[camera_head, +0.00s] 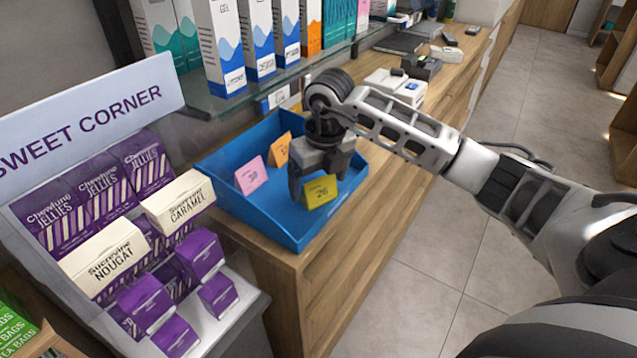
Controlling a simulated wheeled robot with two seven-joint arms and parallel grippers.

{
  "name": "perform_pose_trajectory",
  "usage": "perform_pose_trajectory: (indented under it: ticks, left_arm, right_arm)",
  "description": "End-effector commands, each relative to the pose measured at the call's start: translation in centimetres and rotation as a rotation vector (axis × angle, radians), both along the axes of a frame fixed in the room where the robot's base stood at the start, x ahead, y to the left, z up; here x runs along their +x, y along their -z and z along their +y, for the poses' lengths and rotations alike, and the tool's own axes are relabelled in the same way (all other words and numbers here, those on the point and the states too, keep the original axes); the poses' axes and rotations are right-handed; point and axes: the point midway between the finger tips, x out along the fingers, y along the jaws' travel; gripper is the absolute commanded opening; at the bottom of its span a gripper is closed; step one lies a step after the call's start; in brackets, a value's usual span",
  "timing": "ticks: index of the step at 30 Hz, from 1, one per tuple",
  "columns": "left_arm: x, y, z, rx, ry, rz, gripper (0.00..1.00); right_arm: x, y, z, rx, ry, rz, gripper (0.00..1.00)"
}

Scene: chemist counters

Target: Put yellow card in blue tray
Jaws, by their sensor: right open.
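The yellow card (320,192), a small folded tent card with a number on it, stands inside the blue tray (262,222) near its front right side. A pink card (251,176) and an orange card (277,151) also stand in the tray, to the left of and behind the yellow one. My right gripper (318,187) points down over the tray, open, with its fingers around or just above the yellow card; I cannot tell whether they touch it. The gripper body hides part of the tray's back. My left gripper is not in view.
A purple sweets stand (140,230) with a sign is close on the left. A glass shelf (235,98) with upright boxes hangs behind the tray. White and dark devices (393,85) stand farther along the wooden counter. The floor on the right is clear.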

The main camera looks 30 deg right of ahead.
Motion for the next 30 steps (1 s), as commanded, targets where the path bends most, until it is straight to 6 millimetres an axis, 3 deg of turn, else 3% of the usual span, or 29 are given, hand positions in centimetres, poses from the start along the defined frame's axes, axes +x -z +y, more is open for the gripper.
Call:
perform_pose_trajectory:
  ticks: [9, 15, 30]
  left_arm:
    - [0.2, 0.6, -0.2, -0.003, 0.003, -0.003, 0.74]
    - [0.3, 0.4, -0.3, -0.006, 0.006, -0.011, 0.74]
    - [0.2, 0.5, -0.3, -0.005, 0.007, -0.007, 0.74]
  right_arm:
    - [-0.9, -6.8, 0.0, -0.001, 0.000, -0.008, 0.86]
    - [-1.4, -9.7, 0.0, -0.001, 0.001, -0.005, 0.86]
    - [-1.6, -10.6, 0.0, -0.001, 0.001, -0.002, 0.86]
